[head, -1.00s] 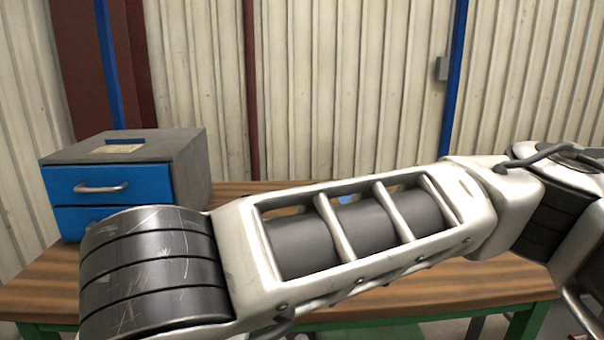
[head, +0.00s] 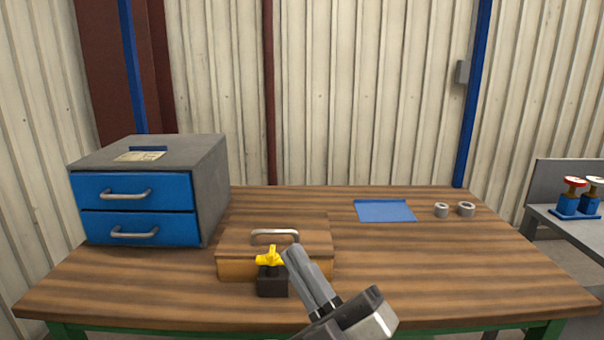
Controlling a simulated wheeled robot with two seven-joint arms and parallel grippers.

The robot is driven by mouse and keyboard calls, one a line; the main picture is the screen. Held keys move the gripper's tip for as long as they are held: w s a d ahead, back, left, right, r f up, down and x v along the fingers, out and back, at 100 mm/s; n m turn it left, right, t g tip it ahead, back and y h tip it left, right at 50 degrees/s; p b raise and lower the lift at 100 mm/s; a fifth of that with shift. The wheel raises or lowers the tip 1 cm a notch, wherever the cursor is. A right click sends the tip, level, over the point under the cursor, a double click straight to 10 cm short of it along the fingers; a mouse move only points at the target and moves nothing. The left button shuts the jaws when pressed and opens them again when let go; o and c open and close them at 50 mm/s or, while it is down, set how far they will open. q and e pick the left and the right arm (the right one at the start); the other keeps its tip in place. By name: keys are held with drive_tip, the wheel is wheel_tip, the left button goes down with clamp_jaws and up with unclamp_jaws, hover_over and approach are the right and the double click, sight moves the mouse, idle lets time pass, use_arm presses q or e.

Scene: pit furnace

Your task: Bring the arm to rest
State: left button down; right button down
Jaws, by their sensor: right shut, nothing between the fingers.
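My right gripper (head: 312,280) comes in from the bottom edge in the head view, a little right of the middle. Its grey fingers lie together with nothing between them, pointing up and to the left. The fingertips overlap the front of a wooden box (head: 240,238) in the picture; I cannot tell whether they touch it. My left gripper is not in view.
The wooden table (head: 420,270) holds a grey cabinet (head: 215,185) with blue drawers, a black block with a yellow knob (head: 270,257), a blue mat (head: 385,211) and two metal rings (head: 442,210). Red and white valves (head: 574,195) stand on a grey bench. The table's right front is clear.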

drive_tip(key=w+d+f+m+h, duration=0.1)
drive_tip(key=d+f+m+h, duration=0.25)
drive_tip(key=f+m, duration=0.2)
drive_tip(key=w+d+f+m+h, duration=0.1)
drive_tip(key=d+f+m+h, duration=0.3)
drive_tip(key=f, duration=0.3)
drive_tip(key=s+d+f+m+g+h, duration=0.3)
drive_tip(key=s+f, duration=0.3)
drive_tip(key=f, duration=0.4)
drive_tip(key=s+d+f+m+g+h+p, duration=0.1)
drive_tip(key=s+d+f+m+g+h, duration=0.2)
drive_tip(key=f, duration=0.7)
drive_tip(key=s+d+m+g, duration=0.1)
drive_tip(key=s+d+m, duration=0.1)
drive_tip(key=s, duration=0.1)
drive_tip(key=shift+d+m+g, duration=0.15)
drive_tip(key=shift+m+g, duration=0.15)
drive_tip(key=shift+m, duration=0.05)
drive_tip(key=c, duration=2.1)
unclamp_jaws()
drive_tip(key=shift+s, duration=0.1)
drive_tip(key=shift+c, duration=0.2)
